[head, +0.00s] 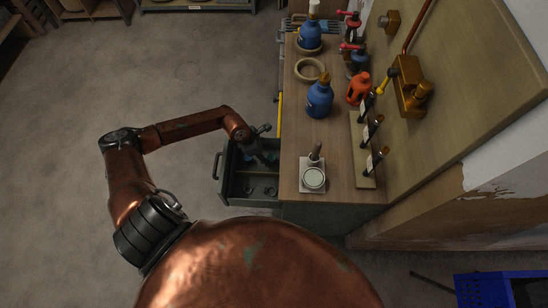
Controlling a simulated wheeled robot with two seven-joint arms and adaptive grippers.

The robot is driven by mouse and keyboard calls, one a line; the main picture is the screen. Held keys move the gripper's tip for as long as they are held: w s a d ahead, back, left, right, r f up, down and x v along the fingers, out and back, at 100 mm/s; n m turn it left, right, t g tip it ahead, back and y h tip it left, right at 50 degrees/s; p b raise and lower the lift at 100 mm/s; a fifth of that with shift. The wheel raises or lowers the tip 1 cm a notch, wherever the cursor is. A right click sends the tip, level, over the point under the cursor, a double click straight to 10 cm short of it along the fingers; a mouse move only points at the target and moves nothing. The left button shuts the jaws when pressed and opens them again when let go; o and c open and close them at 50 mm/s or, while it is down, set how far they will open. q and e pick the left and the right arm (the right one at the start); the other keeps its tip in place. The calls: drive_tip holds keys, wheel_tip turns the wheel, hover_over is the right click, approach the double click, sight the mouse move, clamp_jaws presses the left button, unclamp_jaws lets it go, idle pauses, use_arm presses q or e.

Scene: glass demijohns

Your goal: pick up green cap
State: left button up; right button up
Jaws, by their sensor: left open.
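My left arm reaches in from the left, and its gripper (266,157) is over the far part of an open dark green drawer (225,174). The jaws are open, and I see nothing held between them. Small dark round items lie in the near part of the drawer, one at the left (249,189) and one at the right (270,191). They are too small and dark to tell whether one is the green cap. The gripper hides part of the drawer floor. My right gripper is not in view.
The wooden bench top (300,140) holds blue demijohns (320,98), a cork ring (309,70), an orange jug (358,88) and a white round item (313,178) near the drawer. The floor left of the drawer is clear.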

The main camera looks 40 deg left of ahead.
sight(271, 158)
use_arm(q)
drive_tip(key=shift+a+f, duration=0.1)
drive_tip(key=shift+f, duration=0.35)
drive_tip(key=shift+w+f, duration=0.15)
drive_tip(key=shift+f, duration=0.2)
drive_tip(key=b+x, duration=0.1)
drive_tip(key=x, duration=0.1)
drive_tip(key=shift+w+f, duration=0.1)
drive_tip(key=shift+f, duration=0.2)
drive_tip(key=shift+w+d+f+b, duration=0.15)
drive_tip(key=shift+d+f+b, duration=0.1)
drive_tip(key=shift+f+b, duration=0.2)
drive_tip(key=shift+w+f, duration=0.1)
drive_tip(key=shift+f, duration=0.1)
drive_tip(key=shift+r, duration=0.1)
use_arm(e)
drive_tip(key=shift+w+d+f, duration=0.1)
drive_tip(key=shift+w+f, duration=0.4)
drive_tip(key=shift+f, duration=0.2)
use_arm(q)
drive_tip(key=shift+c, duration=0.7)
drive_tip(key=c, duration=0.7)
drive_tip(key=shift+c, duration=0.2)
